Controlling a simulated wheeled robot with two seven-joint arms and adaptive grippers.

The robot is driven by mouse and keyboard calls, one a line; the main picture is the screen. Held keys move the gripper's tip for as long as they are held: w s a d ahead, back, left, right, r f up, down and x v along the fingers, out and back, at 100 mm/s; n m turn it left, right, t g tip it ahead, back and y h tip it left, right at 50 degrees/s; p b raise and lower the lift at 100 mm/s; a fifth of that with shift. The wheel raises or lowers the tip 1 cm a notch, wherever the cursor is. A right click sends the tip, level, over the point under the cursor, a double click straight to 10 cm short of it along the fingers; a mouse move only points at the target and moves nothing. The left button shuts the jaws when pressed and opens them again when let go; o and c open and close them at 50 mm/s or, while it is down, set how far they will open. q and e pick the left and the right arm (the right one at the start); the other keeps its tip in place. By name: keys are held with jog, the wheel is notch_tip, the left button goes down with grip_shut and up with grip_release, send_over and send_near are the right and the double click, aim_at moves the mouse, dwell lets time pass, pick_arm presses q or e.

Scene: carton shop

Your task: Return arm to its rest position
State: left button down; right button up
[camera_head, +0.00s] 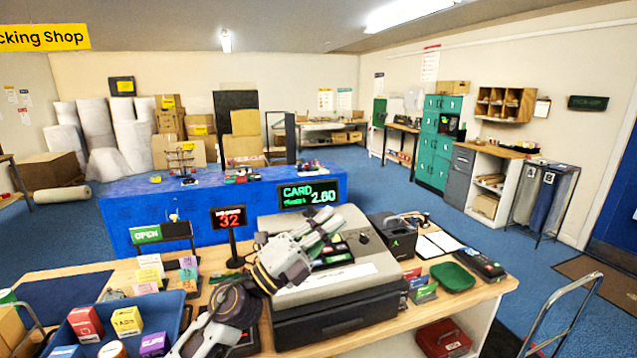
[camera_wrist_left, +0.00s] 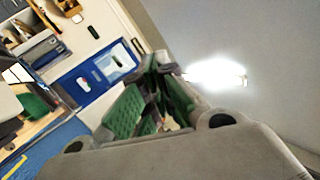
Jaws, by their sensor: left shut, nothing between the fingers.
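My left arm comes in from the bottom left of the head view and reaches up over the cash register (camera_head: 335,290). My left gripper (camera_head: 333,222) is above the register's keys, shut and empty. In the left wrist view its green-padded fingers (camera_wrist_left: 150,105) are close together, with the wall, a blue door and a ceiling lamp behind them. The wrist view is tilted. My right gripper is not in either view.
The counter (camera_head: 490,296) holds a blue tray (camera_head: 172,310) of small boxes at the left, a red number display (camera_head: 229,218), a green dish (camera_head: 453,277) and a card terminal (camera_head: 481,264). A red cash box (camera_head: 443,338) sits lower right. A metal trolley handle (camera_head: 565,315) stands at the right.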

pick_arm(q)
jog(key=w+a+f+n+t+y, duration=0.2)
jog(key=a+f+n+t+y, duration=0.2)
jog(key=a+f+n+y, duration=0.5)
jog(key=w+a+f+n+t+y, duration=0.35)
jog(key=a+n+y, duration=0.55)
jog(key=n, duration=0.5)
jog(key=s+a+f+n+g+y, duration=0.2)
jog(key=s+a+f+g, duration=0.1)
jog(key=f, duration=0.5)
jog(key=s+a+f+n+g+y, duration=0.2)
jog(key=s+f+n+g, duration=0.15)
jog(key=f, duration=0.45)
jog(key=s+a+f+n+g+h, duration=0.1)
jog(key=s+f+g, duration=0.5)
jog(key=s, duration=0.4)
jog(key=s+f+n+g, duration=0.1)
jog(key=s+f+g, duration=0.3)
jog(key=s+f, duration=0.6)
notch_tip(320, 180, down, 31)
jog(key=s, duration=0.3)
jog(key=s+a+f+g, duration=0.1)
jog(key=s+a+f, duration=0.1)
jog(key=s+f, duration=0.8)
jog(key=s+a+f+g, duration=0.1)
jog(key=s+a+f, duration=0.1)
jog(key=s+f, duration=0.8)
jog(key=shift+s+a+f+m, duration=0.15)
jog(key=shift+s+f+m, duration=0.25)
jog(key=shift+s, duration=0.85)
